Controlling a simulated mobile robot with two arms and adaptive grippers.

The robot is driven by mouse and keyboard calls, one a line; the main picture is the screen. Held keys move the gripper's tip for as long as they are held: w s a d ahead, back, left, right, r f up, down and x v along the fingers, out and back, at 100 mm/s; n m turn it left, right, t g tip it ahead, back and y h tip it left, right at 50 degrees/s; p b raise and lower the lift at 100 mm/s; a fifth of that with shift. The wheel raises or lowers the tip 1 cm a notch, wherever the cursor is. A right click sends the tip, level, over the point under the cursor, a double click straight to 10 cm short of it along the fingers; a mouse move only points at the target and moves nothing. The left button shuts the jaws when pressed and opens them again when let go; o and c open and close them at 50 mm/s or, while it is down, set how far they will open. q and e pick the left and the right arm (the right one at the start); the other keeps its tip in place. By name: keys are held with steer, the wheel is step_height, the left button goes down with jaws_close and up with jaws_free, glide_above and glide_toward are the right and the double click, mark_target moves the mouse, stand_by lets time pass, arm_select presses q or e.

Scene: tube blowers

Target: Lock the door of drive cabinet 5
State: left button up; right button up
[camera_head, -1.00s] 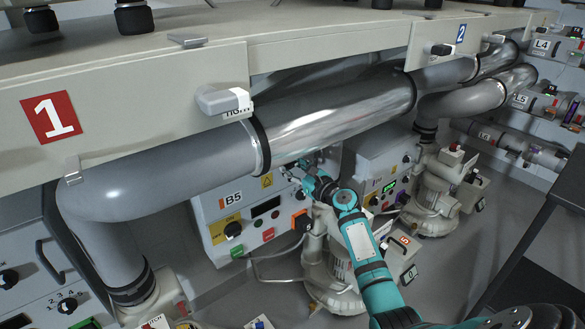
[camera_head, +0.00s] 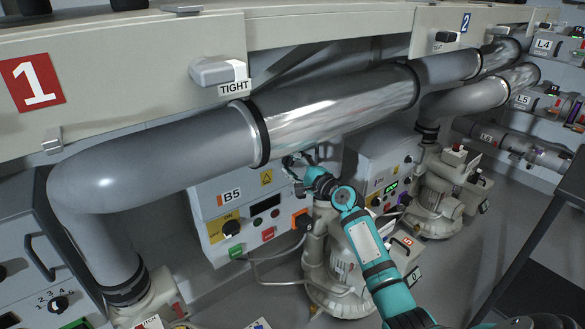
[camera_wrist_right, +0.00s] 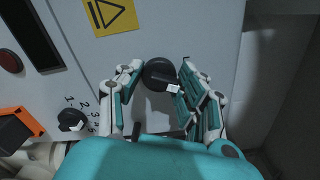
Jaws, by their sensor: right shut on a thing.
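The drive cabinet marked B5 (camera_head: 205,212) is a pale grey box under the large pipe, with a display, a yellow warning label and several knobs and buttons on its front. My right gripper (camera_head: 294,164) is at the upper right of this front. In the right wrist view a round black knob with a white pointer (camera_wrist_right: 159,73) sits on the cabinet's door face (camera_wrist_right: 195,25). The pointer aims towards the lower right. My left gripper is not in view.
A grey pipe (camera_head: 330,105) passes just above the cabinet and my gripper. A second cabinet (camera_head: 375,160) and a blower (camera_head: 345,262) stand close to my right arm. In the wrist view a numbered selector knob (camera_wrist_right: 72,119) and an orange-framed socket (camera_wrist_right: 15,130) lie to the left.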

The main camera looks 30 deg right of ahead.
steer(key=n, duration=0.1)
steer(key=n+b, duration=0.1)
steer(key=n, duration=0.1)
steer(key=r+n, duration=0.1)
steer(key=shift+d+b, duration=0.25)
steer(key=shift+b, duration=0.05)
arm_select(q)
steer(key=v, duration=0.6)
arm_select(e)
steer(key=shift+n, duration=0.5)
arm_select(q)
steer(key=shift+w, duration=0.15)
arm_select(e)
steer(key=o, duration=1)
steer(key=shift+a, duration=0.1)
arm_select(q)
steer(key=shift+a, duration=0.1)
arm_select(e)
steer(key=shift+f, duration=0.1)
steer(key=shift+a+f, duration=0.15)
steer(key=shift+f, duration=0.05)
